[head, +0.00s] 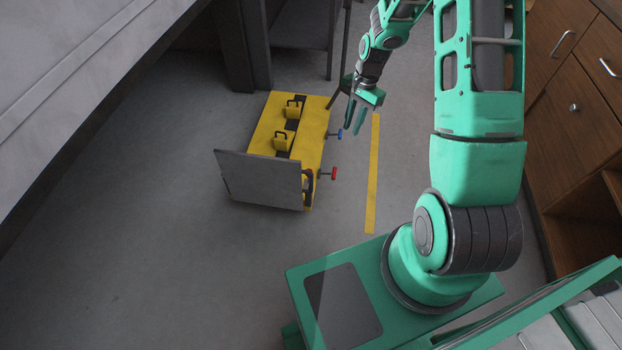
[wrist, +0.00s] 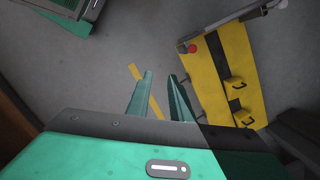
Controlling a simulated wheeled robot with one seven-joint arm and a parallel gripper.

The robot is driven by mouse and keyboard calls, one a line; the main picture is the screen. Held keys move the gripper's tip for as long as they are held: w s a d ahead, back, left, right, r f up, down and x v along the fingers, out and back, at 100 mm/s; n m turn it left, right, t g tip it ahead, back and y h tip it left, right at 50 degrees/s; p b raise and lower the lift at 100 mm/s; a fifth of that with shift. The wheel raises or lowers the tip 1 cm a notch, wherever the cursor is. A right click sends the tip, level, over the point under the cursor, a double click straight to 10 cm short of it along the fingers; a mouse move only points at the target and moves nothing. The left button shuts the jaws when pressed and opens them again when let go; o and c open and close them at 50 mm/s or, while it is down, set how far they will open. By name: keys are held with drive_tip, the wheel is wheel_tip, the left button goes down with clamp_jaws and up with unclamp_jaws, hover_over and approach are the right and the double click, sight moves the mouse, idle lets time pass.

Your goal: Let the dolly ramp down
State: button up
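The yellow dolly (head: 318,137) sits on the grey floor at the middle of the head view; it also shows at the right of the wrist view (wrist: 208,90). Its grey ramp plate (head: 258,180) stands raised and tilted across the near end. On the dolly's right side are a red-ended lever (head: 333,173) near the ramp and a blue-ended one (head: 339,134) farther back. A red knob (wrist: 192,48) shows in the wrist view. My gripper (head: 353,122) is beside the dolly's far right side, fingers pointing down. Its fingers (wrist: 162,88) are apart and empty.
A yellow floor stripe (head: 372,180) runs right of the dolly. Wooden cabinets (head: 572,100) stand at the right. A large grey surface (head: 75,70) overhangs the left, and a dark post (head: 236,45) stands behind the dolly. The floor before the ramp is clear.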

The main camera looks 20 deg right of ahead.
sight(312, 178)
drive_tip(key=w+a+f+m+y, duration=0.1)
drive_tip(key=a+f, duration=0.3)
drive_tip(key=f, duration=0.5)
drive_tip(key=w+a+f+m+y, duration=0.1)
drive_tip(key=a+f, duration=0.3)
drive_tip(key=f, duration=0.6)
drive_tip(key=w+a+f+m, duration=0.1)
drive_tip(key=a+f, duration=0.3)
drive_tip(key=f, duration=0.6)
drive_tip(key=shift+w+a+m+y, duration=0.3)
drive_tip(key=shift+m+y, duration=0.1)
drive_tip(key=shift+m, duration=0.2)
drive_tip(key=shift+r, duration=0.1)
clamp_jaws()
